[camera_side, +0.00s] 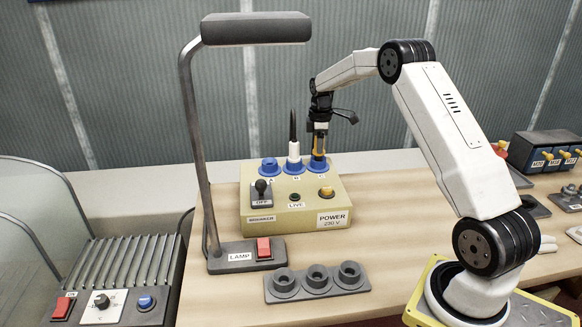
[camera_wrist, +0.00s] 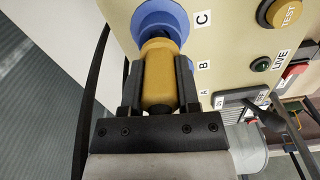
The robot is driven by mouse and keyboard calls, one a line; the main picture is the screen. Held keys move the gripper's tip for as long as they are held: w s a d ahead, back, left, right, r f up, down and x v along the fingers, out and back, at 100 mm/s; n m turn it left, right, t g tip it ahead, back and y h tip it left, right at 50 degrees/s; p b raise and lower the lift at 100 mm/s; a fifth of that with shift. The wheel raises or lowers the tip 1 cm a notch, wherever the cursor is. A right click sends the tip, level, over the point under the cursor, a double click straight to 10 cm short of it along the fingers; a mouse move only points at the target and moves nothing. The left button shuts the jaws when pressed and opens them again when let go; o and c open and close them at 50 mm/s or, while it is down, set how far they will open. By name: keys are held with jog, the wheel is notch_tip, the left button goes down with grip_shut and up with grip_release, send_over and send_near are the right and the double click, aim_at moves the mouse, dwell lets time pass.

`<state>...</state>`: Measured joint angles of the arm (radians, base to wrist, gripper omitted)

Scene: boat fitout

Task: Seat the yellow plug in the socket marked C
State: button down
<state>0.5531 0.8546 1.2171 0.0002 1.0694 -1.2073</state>
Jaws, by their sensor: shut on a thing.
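The yellow plug (camera_side: 320,143) is held in my gripper (camera_side: 320,132), upright over the blue socket marked C (camera_side: 318,165) on the beige power box. In the wrist view the plug (camera_wrist: 158,80) sits between both fingers of my gripper (camera_wrist: 158,95). Its front end overlaps the blue ring of socket C (camera_wrist: 150,14), beside the printed letter C. I cannot tell how deep the plug's tip is, as the plug hides the socket's opening.
The power box (camera_side: 285,222) carries a white plug (camera_side: 293,150) with a dark cable in socket B, and an empty blue socket A (camera_side: 269,166). A breaker lever (camera_side: 261,187) is marked OFF. A lamp (camera_side: 195,140) stands left. A grey three-ring holder (camera_side: 317,283) lies in front.

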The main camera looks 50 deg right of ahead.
jog(key=shift+f, duration=0.8)
dwell(0.4)
jog(key=shift+c, duration=1.2)
grip_release()
jog(key=shift+r, duration=3.95)
jog(key=shift+a, duration=0.1)
